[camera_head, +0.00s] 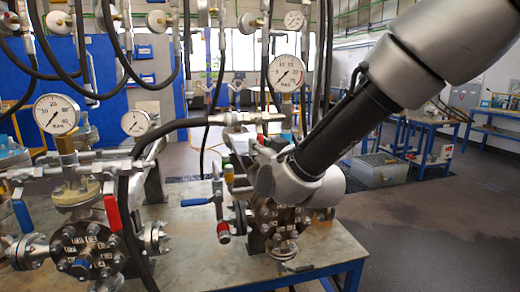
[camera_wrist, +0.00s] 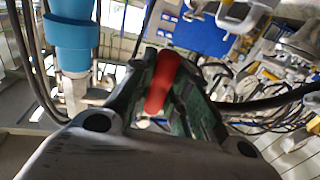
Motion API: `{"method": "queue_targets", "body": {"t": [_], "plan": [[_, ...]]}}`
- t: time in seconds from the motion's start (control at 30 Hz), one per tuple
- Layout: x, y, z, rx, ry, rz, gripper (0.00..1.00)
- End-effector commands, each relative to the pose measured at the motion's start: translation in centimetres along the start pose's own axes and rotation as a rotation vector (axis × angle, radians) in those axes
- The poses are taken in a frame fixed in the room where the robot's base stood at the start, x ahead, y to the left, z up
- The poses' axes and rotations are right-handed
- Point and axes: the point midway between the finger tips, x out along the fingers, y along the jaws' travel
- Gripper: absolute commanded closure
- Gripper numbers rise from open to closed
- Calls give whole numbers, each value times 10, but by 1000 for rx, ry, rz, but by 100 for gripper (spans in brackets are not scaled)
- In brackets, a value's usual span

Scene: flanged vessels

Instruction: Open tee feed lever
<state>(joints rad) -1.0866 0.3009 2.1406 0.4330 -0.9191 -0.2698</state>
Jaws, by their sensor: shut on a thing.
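In the wrist view a red lever (camera_wrist: 162,82) lies between the two dark green fingers of my gripper (camera_wrist: 166,98). The fingers are closed on it from both sides, and its rounded far end shows between them. In the head view my arm reaches down from the upper right to the flanged vessel (camera_head: 283,220) on the right of the bench. My wrist covers the upper part of this vessel there, so the gripped lever and the fingers cannot be made out clearly.
A second flanged vessel (camera_head: 85,250) with a red lever (camera_head: 112,212) stands at the left. A blue-handled lever (camera_head: 195,202) sits between the vessels. Pressure gauges (camera_head: 286,72) and black hoses hang close around my arm. In the wrist view a blue cylinder (camera_wrist: 72,45) stands left of the fingers.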

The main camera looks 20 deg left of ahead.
Motion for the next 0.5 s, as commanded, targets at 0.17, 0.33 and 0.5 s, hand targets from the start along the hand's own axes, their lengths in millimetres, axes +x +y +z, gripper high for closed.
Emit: {"method": "queue_targets", "body": {"t": [0.17,0.33,0.5], "plan": [[0,-3,1,37,6,0,100],[2,-10,1,124,23,-1,100],[3,-19,-1,260,50,-1,100]]}}
